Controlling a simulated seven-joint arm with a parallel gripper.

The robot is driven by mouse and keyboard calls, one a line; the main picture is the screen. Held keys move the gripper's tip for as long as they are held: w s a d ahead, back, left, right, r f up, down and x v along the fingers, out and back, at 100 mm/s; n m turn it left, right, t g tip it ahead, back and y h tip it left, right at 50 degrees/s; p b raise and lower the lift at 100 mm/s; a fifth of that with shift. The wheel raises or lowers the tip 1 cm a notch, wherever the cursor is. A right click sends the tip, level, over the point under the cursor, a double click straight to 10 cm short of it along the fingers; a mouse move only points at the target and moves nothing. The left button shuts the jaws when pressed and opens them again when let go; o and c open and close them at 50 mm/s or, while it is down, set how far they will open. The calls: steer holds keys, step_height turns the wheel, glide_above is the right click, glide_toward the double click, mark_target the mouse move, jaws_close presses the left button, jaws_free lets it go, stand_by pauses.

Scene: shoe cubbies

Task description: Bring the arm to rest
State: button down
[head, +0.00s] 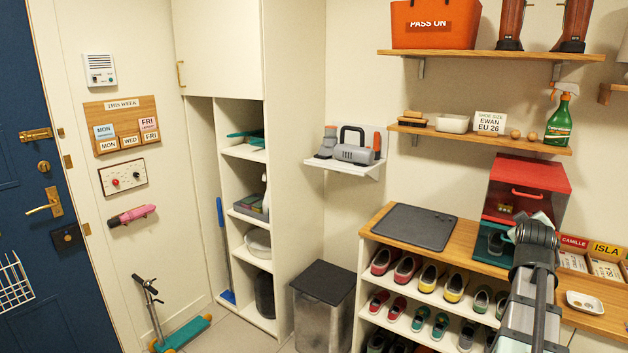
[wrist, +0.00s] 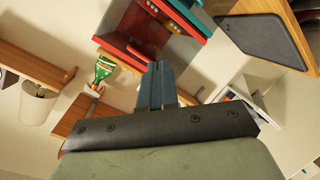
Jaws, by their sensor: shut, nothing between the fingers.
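My gripper (wrist: 157,72) shows in the wrist view with its two dark fingers together and nothing between them. In that view the fingertips point toward a red box (wrist: 120,30); I cannot tell how far apart they are. In the head view my arm rises from the lower right, in front of the wooden-topped shoe cubby (head: 376,222). The fingers cannot be made out clearly there.
A grey mat (head: 415,227) lies on the cubby top. Wall shelves (head: 480,136) hold a green spray bottle (head: 559,120), a card and brushes. A small white shelf (head: 345,168) carries a grey and orange device. A white dish (head: 585,302) lies right of my arm.

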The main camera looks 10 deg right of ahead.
steer(key=s+a+f+m+g+y, duration=0.25)
steer(key=a+f, duration=0.55)
steer(key=f, duration=0.7)
steer(key=s+a+f+m+g+y, duration=0.3)
steer(key=a+f, duration=0.5)
steer(key=f, duration=0.7)
steer(key=s+a+f+m+g+y, duration=0.1)
steer(key=s+a+f+g+y, duration=0.25)
steer(key=a+f, duration=0.85)
steer(key=s+a+f+n+g+y, duration=0.1)
steer(key=s+a+f, duration=0.25)
steer(key=f, duration=0.25)
steer(key=s+a+f+g, duration=0.2)
steer(key=s+a+f, duration=0.15)
steer(key=f, duration=0.25)
steer(key=s+a+f+n+g+y, duration=0.1)
steer(key=s+a+f, duration=0.1)
steer(key=a+f, duration=0.3)
steer(key=s+a+f+n+g, duration=0.2)
steer(key=s+a+f, duration=0.4)
steer(key=s, duration=0.2)
steer(key=s+a+f+n+g, duration=0.2)
steer(key=s+a+f, duration=0.3)
steer(key=s, duration=0.4)
steer(key=shift+s+a+f+h, duration=0.15)
steer(key=shift+a+f+h, duration=0.2)
steer(key=shift+a, duration=0.4)
